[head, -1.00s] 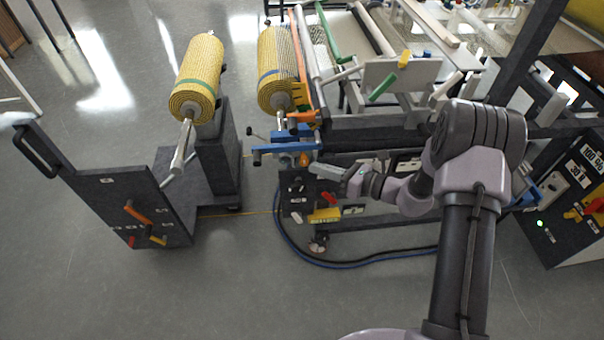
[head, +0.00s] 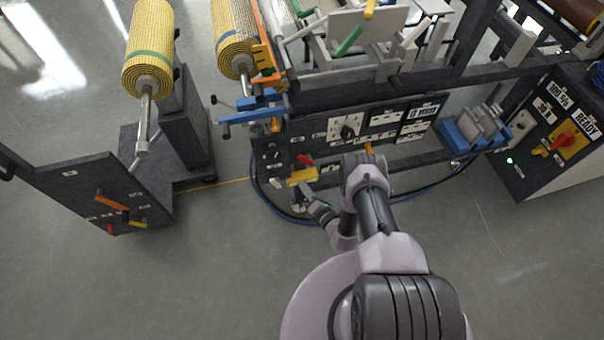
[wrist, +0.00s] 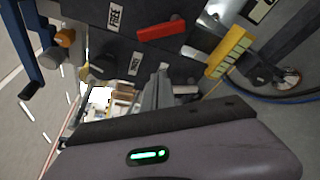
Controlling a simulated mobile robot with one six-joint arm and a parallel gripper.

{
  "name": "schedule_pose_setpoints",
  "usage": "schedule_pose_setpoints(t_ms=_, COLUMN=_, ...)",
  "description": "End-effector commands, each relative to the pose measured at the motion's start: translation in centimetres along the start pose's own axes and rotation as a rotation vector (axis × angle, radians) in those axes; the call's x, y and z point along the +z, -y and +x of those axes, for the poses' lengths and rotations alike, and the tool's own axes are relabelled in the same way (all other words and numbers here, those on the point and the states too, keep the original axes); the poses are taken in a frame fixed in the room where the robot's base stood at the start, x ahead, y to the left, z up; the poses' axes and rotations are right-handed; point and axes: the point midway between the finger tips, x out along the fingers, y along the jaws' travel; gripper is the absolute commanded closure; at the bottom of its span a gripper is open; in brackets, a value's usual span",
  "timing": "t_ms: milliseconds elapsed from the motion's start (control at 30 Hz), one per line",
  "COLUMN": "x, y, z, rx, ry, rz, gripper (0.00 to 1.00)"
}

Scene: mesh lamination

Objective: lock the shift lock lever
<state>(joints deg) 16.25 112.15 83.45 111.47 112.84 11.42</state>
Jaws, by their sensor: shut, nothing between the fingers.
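A dark control panel (head: 272,160) on the machine frame carries a red lever (head: 305,160) and a yellow lever (head: 302,176). In the wrist view the red lever (wrist: 162,30) and the yellow lever (wrist: 230,52) show at the top, near white labels that read FREE. I cannot tell which one is the shift lock lever. My gripper (head: 309,193) is just below the yellow lever in the head view, apparently apart from it. In the wrist view its fingers (wrist: 157,92) are shut and empty, below the red lever.
Blue brackets (head: 255,108) stick out above the panel. A dark cart (head: 95,185) with a yellow mesh roll (head: 150,50) stands at left. A blue hose (head: 262,185) loops on the floor below the panel. Open floor (head: 220,260) lies in front.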

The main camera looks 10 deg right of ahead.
Motion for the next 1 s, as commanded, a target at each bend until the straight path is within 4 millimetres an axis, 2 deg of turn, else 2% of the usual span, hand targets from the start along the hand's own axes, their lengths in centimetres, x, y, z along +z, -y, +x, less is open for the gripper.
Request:
schedule_pose_setpoints(t_ms=433, x=-0.3, y=0.2, z=9.5, rx=0.005, ry=-0.001, rz=-0.003, gripper=1.00)
schedule_pose_setpoints(t_ms=500, x=1.4, y=0.0, z=8.9, rx=-0.001, ry=0.003, rz=0.000, gripper=1.00)
schedule_pose_setpoints(t_ms=700, x=3.4, y=-0.1, z=8.0, rx=0.000, ry=0.001, rz=0.000, gripper=1.00)
schedule_pose_setpoints(t_ms=1000, x=3.7, y=-0.1, z=7.9, rx=0.002, ry=-0.001, rz=-0.001, gripper=1.00)
